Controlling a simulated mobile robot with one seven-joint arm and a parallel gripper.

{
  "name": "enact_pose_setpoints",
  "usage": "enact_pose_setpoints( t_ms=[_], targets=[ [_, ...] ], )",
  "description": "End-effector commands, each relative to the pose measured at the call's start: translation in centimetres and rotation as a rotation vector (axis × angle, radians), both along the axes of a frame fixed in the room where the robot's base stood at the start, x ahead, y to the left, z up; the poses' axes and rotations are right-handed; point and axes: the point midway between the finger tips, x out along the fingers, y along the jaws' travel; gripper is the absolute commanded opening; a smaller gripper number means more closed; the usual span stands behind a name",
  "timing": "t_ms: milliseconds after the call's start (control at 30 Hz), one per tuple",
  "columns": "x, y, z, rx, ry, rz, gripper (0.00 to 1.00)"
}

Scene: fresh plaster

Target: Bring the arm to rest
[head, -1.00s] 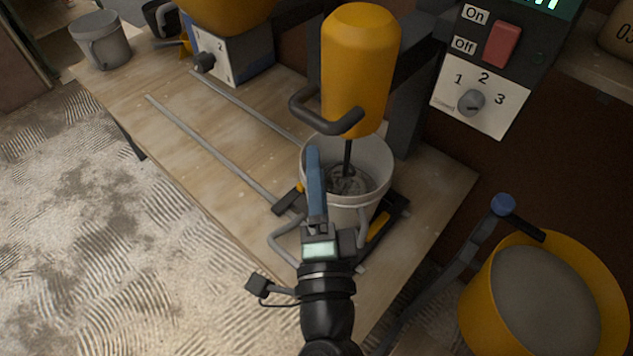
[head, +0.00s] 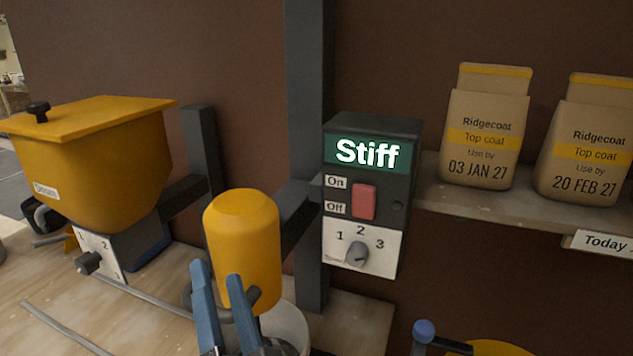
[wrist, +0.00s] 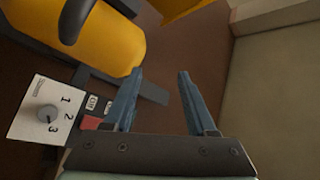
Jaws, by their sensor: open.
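My gripper (head: 219,290) is raised in front of the yellow mixer head (head: 242,240) in the head view. Its two blue fingers point up, stand apart and hold nothing. In the wrist view my gripper (wrist: 157,76) shows an empty gap between the fingers. The mixer head (wrist: 85,45), the dial plate (wrist: 40,112) and a brown wall lie beyond it. I cannot tell whether the fingers touch anything. A white bucket (head: 287,325) below the mixer head is partly hidden by my gripper.
A control box (head: 365,200) reads "Stiff", with a red switch and a dial. A yellow hopper (head: 95,165) stands left on the bench. Two Ridgecoat bags (head: 484,130) sit on the shelf (head: 470,207) at right. A yellow tub (head: 497,348) shows at the bottom.

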Motion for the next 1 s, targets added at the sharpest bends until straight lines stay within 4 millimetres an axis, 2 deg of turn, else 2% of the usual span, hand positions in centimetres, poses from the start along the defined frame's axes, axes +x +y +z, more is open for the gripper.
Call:
enact_pose_setpoints(
  t_ms=[33, 200, 400, 567, 600, 1000],
  targets=[
    [0.5, -0.7, 4.1, -0.091, -0.109, -0.063, 0.57],
    [0.1, -3.8, 14.6, -0.378, -0.374, -0.328, 0.57],
    [-2.8, -7.8, 23.8, -0.591, -0.561, -0.648, 0.57],
    [-6.3, -11.0, 29.5, -0.697, -0.650, -0.897, 0.57],
    [-6.4, -11.2, 30.9, -0.708, -0.651, -0.914, 0.57],
    [-6.1, -10.9, 39.7, -0.704, -0.642, -0.897, 0.57]
  ],
)
